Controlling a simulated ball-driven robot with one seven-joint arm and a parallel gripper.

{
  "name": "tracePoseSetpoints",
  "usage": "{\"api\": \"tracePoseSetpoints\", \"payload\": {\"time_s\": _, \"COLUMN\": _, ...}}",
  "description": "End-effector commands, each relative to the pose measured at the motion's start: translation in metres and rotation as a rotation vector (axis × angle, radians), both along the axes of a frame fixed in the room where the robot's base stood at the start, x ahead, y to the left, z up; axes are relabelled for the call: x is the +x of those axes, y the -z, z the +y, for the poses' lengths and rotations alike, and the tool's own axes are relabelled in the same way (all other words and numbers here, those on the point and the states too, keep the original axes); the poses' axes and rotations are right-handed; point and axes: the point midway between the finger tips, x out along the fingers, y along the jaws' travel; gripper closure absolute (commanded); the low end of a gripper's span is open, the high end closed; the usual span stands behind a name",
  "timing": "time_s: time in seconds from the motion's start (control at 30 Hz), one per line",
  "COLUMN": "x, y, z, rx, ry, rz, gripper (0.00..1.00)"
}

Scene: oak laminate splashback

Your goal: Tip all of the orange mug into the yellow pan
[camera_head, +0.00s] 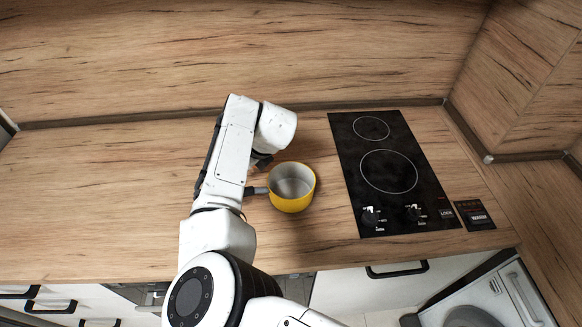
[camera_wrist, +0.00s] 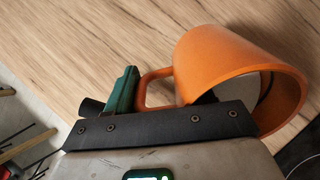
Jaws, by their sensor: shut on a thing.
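The yellow pan (camera_head: 291,199) stands upright on the wooden counter, left of the hob, with its dark handle pointing left toward my arm. Its pale inside looks empty from here. The orange mug (camera_wrist: 205,55) fills the right of the wrist view, its open mouth toward the lower right. Its tilt in the room and its contents cannot be told. My gripper (camera_wrist: 160,92) is shut on the mug, at its handle side. In the head view, my arm hides the mug and most of the gripper, close to the left of the pan.
A black two-ring hob (camera_head: 375,200) lies right of the pan, with knobs at its front. A wooden splashback (camera_head: 250,60) rises behind the counter. The counter (camera_head: 90,200) is clear to the left. White cabinets with black handles are below the front edge.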

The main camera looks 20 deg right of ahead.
Motion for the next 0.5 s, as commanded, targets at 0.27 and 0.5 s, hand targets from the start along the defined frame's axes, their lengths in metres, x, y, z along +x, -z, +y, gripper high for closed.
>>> {"api": "tracePoseSetpoints", "payload": {"time_s": 0.27, "x": -0.0021, "y": -0.0037, "z": -0.0025, "rx": 0.018, "ry": 0.002, "rz": -0.035, "gripper": 1.0}}
{"api": "tracePoseSetpoints", "payload": {"time_s": 0.5, "x": -0.0043, "y": -0.0058, "z": -0.0032, "rx": 0.035, "ry": -0.001, "rz": -0.063, "gripper": 1.0}}
